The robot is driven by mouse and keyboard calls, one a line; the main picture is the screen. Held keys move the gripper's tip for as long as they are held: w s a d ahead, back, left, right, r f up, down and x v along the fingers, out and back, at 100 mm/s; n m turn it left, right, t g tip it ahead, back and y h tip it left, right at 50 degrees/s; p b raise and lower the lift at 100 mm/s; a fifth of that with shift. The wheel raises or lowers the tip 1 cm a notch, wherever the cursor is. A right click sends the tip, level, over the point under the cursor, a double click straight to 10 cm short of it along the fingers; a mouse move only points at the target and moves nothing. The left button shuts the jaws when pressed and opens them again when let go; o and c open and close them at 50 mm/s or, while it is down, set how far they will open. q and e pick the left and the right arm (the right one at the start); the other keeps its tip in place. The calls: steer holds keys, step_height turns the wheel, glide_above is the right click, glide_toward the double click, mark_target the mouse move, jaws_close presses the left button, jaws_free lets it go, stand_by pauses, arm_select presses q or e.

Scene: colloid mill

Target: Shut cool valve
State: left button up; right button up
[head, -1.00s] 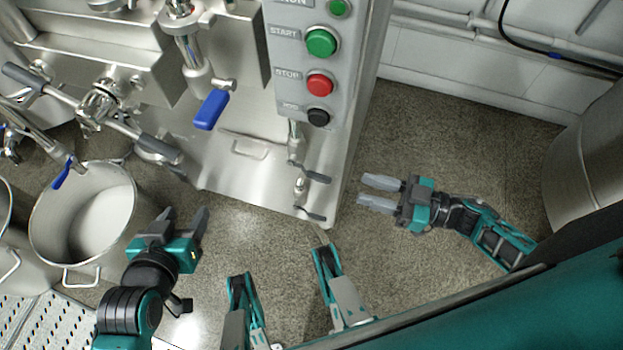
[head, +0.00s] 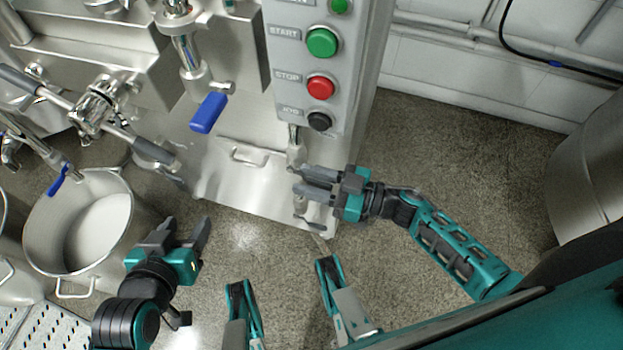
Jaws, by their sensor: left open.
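Two small steel valves with grey levers sit on the machine front below the button panel; I cannot tell which is the cool valve. The upper small valve (head: 294,154) is partly hidden, its lever behind my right gripper. The lower small valve (head: 311,225) has its lever pointing right, just below that gripper. My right gripper (head: 304,181) is open, its fingers pointing left across the upper lever's place; whether they touch it is unclear. My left gripper (head: 187,226) is open and empty over the floor, left of the valves.
The button panel (head: 307,75) stands just above the valves. A blue-handled valve (head: 208,113) hangs to its left. A steel pot (head: 80,232) stands at left, and a large steel vessel (head: 590,165) at far right. The floor (head: 460,165) at right is clear.

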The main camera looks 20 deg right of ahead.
steer(key=shift+c, duration=0.3)
jaws_close()
stand_by(0.3)
